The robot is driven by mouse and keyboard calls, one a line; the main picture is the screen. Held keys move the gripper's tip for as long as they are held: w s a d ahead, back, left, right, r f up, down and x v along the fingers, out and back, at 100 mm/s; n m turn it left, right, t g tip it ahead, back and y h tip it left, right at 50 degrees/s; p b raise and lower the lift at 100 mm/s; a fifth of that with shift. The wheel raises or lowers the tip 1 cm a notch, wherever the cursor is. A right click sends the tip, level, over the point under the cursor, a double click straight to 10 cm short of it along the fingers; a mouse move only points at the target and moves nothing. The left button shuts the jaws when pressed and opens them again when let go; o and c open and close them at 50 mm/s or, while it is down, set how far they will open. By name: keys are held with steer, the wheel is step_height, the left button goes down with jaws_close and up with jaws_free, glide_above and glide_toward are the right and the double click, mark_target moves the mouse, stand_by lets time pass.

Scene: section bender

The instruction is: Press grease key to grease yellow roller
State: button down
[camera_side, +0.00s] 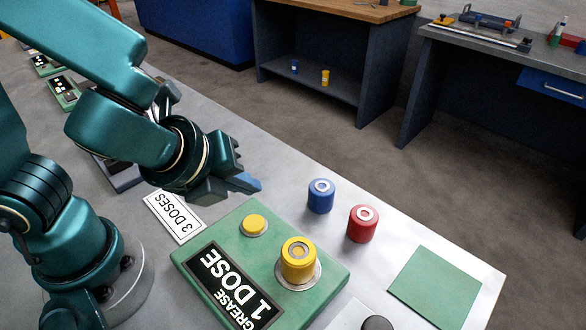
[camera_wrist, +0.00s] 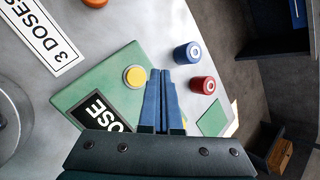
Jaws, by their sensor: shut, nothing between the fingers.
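The yellow roller (camera_side: 298,260) stands upright on a round metal seat on the green grease plate (camera_side: 200,262). The plate bears a black label reading "GREASE 1 DOSE". A round yellow key (camera_side: 253,224) sits on the same plate, behind and left of the roller; it also shows in the wrist view (camera_wrist: 135,76). My gripper (camera_side: 248,183) is shut and empty, above the plate's far edge and apart from the key. In the wrist view its blue fingers (camera_wrist: 161,72) lie together just right of the key.
A blue roller (camera_side: 320,196) and a red roller (camera_side: 362,223) stand upright on the table right of the plate. A green square (camera_side: 436,285) lies near the table's right corner. A "3 DOSES" card (camera_side: 174,216) lies left of the plate. A dark knob (camera_side: 377,323) shows at the bottom edge.

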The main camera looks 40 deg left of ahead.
mark_target(252, 226)
steer(key=shift+r, duration=0.1)
step_height(252, 226, up, 4)
steer(key=shift+f, duration=0.2)
stand_by(0.3)
steer(key=shift+f, duration=4.4)
steer(key=shift+f, duration=0.45)
